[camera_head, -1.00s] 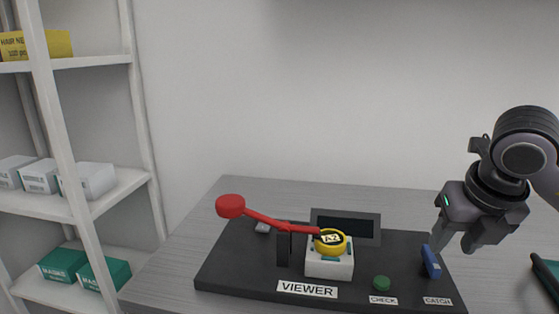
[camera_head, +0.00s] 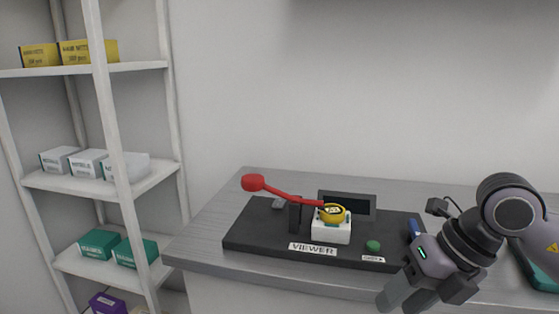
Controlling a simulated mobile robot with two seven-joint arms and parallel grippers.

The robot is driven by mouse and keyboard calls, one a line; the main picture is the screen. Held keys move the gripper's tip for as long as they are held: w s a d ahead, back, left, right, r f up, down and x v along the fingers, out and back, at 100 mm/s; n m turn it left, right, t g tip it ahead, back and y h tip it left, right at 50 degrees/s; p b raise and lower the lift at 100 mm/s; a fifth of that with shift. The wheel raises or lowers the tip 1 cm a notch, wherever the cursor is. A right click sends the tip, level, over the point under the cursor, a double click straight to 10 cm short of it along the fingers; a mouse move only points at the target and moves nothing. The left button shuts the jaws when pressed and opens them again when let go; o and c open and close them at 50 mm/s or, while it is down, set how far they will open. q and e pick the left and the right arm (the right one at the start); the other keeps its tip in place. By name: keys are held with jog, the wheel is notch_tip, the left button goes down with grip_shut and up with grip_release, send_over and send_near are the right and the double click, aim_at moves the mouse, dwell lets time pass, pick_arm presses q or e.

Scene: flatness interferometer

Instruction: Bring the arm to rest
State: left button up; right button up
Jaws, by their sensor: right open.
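The viewer is a black base (camera_head: 265,240) on the bench, labelled VIEWER. Its red arm (camera_head: 290,193) has a round red knob (camera_head: 253,182) raised at the left end and slopes down right past a black post (camera_head: 295,214). The right end reaches a yellow ring (camera_head: 333,214) on a white block (camera_head: 331,232). My right gripper (camera_head: 407,299) is open, with nothing between its fingers, in front of the base's right end and low in the picture. It hides the catch label and part of the blue catch (camera_head: 414,228). My left gripper is not in view.
A dark screen (camera_head: 359,205) stands behind the block, and a green button (camera_head: 373,246) is at the base's front right. White shelves (camera_head: 110,185) with boxes stand left. The bench (camera_head: 215,225) is bare left of the base.

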jog(key=s+a+r+g+y+p, duration=0.1)
jog(key=s+a+g+y, duration=0.15)
jog(key=a+y, duration=0.4)
jog(key=s+a+r+g+y+p, duration=0.1)
jog(key=s+a+r+y, duration=0.1)
jog(key=s+a+y, duration=0.35)
jog(key=w+d+f+m+t+h+p, duration=0.1)
jog(key=w+d+f+m+t+h, duration=0.35)
jog(key=m+t, duration=0.7)
jog(key=w+d+f+m+t+h+p, duration=0.1)
jog(key=w+d+f+m+t+h, duration=0.45)
jog(key=m, duration=0.95)
jog(key=s+d+f+m+g+h, duration=0.2)
jog(key=s+f+m, duration=0.2)
jog(key=s+f, duration=0.3)
jog(key=s+d+f+m+g+h, duration=0.2)
jog(key=s+f, duration=0.6)
jog(key=f, duration=0.5)
jog(key=shift+f+m+g+h+p, duration=0.3)
jog(key=shift+m+g+p, duration=0.15)
jog(key=shift+m, duration=0.6)
jog(key=shift+d+r, duration=0.1)
